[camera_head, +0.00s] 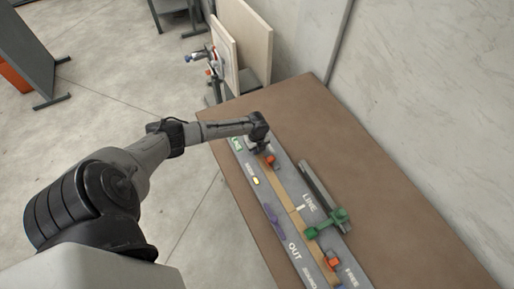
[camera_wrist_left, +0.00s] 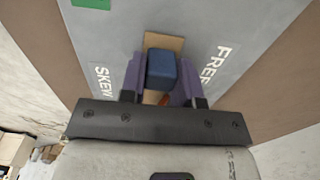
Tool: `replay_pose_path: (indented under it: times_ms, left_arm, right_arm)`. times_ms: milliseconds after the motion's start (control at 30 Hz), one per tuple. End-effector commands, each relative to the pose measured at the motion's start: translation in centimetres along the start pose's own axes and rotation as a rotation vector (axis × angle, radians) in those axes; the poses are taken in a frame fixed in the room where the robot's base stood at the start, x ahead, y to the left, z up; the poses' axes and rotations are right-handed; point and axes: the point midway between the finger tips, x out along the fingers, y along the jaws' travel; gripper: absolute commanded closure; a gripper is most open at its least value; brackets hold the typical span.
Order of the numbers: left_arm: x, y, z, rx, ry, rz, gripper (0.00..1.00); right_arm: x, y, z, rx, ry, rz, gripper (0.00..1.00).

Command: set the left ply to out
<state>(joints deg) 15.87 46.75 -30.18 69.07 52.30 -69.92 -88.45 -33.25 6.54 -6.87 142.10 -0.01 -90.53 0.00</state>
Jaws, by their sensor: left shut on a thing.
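A long grey board (camera_head: 283,229) with printed words lies on the brown table. My left gripper (camera_head: 262,146) is over its far end; the head view shows it from behind, hiding what it holds. In the left wrist view my left gripper (camera_wrist_left: 162,80) is shut on a blue block (camera_wrist_left: 161,69). Purple pieces flank the block on both sides. The block stands at a tan slot (camera_wrist_left: 165,41) between the printed words SKEW (camera_wrist_left: 102,80) and FREE (camera_wrist_left: 215,64). The word OUT (camera_head: 294,252) is printed nearer me, by a purple part (camera_head: 272,216). My right gripper is not in view.
An orange-red part (camera_head: 269,161) sits close by my left gripper. The brown table (camera_head: 300,107) is clear to the right of the board.

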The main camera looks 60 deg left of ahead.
Motion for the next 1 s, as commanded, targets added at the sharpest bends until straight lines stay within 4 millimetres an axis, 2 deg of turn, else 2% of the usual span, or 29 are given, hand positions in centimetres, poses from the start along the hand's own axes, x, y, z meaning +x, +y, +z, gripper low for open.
replay_pose_path:
  times_ms: [67,167,400,500,633,867,900,1000]
  left_arm:
    - [0.0,0.0,0.1,0.000,0.000,0.001,1.00]
    - [0.3,0.0,1.1,-0.003,-0.002,0.001,1.00]
    - [0.5,-0.1,6.6,-0.004,-0.004,0.000,1.00]
    - [0.3,-0.1,7.8,-0.003,-0.002,-0.001,1.00]
    - [0.1,0.0,8.6,0.000,-0.002,0.000,1.00]
    - [0.1,0.1,8.6,0.000,-0.004,0.000,1.00]
    - [0.1,0.1,8.6,-0.001,-0.005,0.000,0.69]
    - [0.1,0.1,8.6,-0.001,-0.004,0.000,0.60]
  right_arm:
    - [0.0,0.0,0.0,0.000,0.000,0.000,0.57]
    - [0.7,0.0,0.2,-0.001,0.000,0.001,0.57]
    - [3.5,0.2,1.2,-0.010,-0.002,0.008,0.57]
    - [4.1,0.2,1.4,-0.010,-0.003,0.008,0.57]
    - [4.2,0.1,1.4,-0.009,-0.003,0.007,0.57]
    - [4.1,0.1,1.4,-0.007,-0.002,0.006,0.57]
    - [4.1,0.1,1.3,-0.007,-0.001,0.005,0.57]
    - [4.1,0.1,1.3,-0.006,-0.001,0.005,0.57]
